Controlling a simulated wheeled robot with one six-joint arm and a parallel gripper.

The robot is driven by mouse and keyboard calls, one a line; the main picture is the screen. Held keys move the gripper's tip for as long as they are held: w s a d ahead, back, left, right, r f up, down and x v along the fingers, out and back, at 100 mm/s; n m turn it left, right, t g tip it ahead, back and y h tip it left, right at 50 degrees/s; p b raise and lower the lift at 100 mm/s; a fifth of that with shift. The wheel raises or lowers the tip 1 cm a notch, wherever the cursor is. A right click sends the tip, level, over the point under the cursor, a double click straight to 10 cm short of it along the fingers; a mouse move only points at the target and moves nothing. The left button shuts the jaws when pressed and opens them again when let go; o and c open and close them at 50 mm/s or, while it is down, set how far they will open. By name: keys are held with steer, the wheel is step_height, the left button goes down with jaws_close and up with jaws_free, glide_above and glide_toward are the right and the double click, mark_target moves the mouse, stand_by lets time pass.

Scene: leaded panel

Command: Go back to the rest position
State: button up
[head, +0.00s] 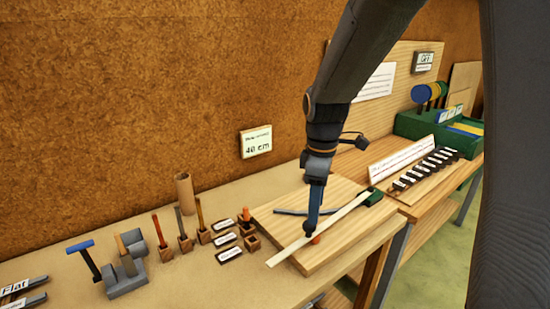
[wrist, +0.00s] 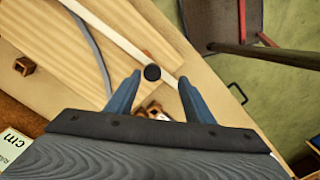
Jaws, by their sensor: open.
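My gripper (head: 313,222) points down over the wooden board (head: 270,220), close to a pale straight strip (head: 345,210). In the wrist view its two blue fingers (wrist: 160,79) are spread apart. A dark round thing (wrist: 152,72) shows between the fingertips, and I cannot tell whether they touch it. A small orange thing (head: 316,239) is right beside the fingertips in the head view. A grey-blue bent strip (head: 288,211) lies behind on the board and also shows in the wrist view (wrist: 90,40).
Several tools stand in wooden holders (head: 185,243) left of the board, beside small labelled blocks (head: 229,254). A grey stand (head: 125,280) is further left. A green block (head: 372,197) sits at the board's right end. A labelled rack (head: 425,168) occupies the right table.

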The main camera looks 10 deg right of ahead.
steer(key=s+d+f+m+b, duration=0.1)
steer(key=s+f+m, duration=0.2)
steer(key=s+m, duration=0.3)
steer(key=s+f+m+t+b, duration=0.1)
steer(key=s+f+m, duration=0.3)
steer(key=m, duration=0.3)
steer(key=shift+s+d, duration=0.35)
steer(key=shift+s, duration=0.55)
